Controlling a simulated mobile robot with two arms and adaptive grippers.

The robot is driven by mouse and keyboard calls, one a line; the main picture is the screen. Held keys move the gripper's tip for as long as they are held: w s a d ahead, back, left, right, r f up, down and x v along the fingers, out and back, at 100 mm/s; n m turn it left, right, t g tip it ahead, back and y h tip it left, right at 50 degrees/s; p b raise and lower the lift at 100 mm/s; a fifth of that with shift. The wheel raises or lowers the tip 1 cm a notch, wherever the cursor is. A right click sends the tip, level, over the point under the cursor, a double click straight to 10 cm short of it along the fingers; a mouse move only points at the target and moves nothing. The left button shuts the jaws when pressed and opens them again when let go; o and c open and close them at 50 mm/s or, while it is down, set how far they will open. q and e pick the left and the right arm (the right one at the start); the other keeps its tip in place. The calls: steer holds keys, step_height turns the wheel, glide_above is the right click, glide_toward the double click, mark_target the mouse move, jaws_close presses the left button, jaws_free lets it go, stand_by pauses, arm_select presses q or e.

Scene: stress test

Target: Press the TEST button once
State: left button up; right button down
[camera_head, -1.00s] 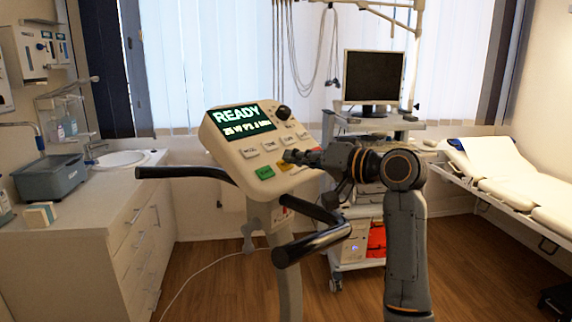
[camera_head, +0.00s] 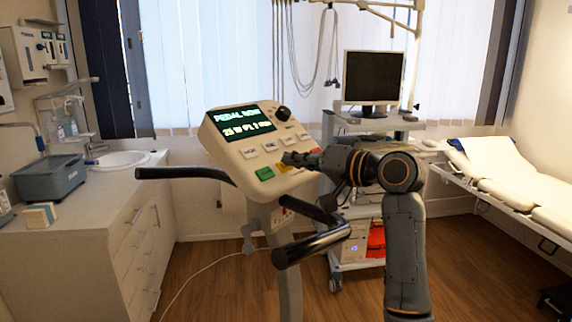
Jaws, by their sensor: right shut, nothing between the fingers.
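The exercise machine's beige console (camera_head: 225,150) stands tilted in the centre of the head view. Below the screen is a row of pale buttons (camera_head: 249,153) with labels too small to read, so I cannot tell which is TEST. A green button (camera_head: 264,174) and a partly covered yellow button (camera_head: 283,168) sit lower. My right gripper (camera_head: 286,158) is shut and empty, its tips over the console's lower right; contact cannot be told. My left gripper is not in view.
Black handlebars (camera_head: 315,245) stick out in front of the console, below my right arm. A black knob (camera_head: 283,113) is on the console's upper right. A trolley with a monitor (camera_head: 373,77) stands behind. A bed (camera_head: 500,180) is at right, a counter (camera_head: 95,210) at left.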

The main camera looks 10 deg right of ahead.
steer(key=shift+s+d+r+p, duration=0.2)
steer(key=shift+s+r+p, duration=0.15)
steer(key=shift+r, duration=0.15)
steer(key=shift+w, duration=0.1)
steer(key=r+p, duration=0.1)
steer(key=s+d+r+p, duration=0.2)
steer(key=r, duration=0.1)
steer(key=shift+s, duration=0.25)
steer(key=s+d+r+p, duration=0.2)
steer(key=s+r+p, duration=0.1)
steer(key=r+p, duration=0.2)
steer(key=shift+s+d+r, duration=0.15)
steer(key=shift+d+r, duration=0.1)
steer(key=shift+d, duration=0.15)
stand_by(0.4)
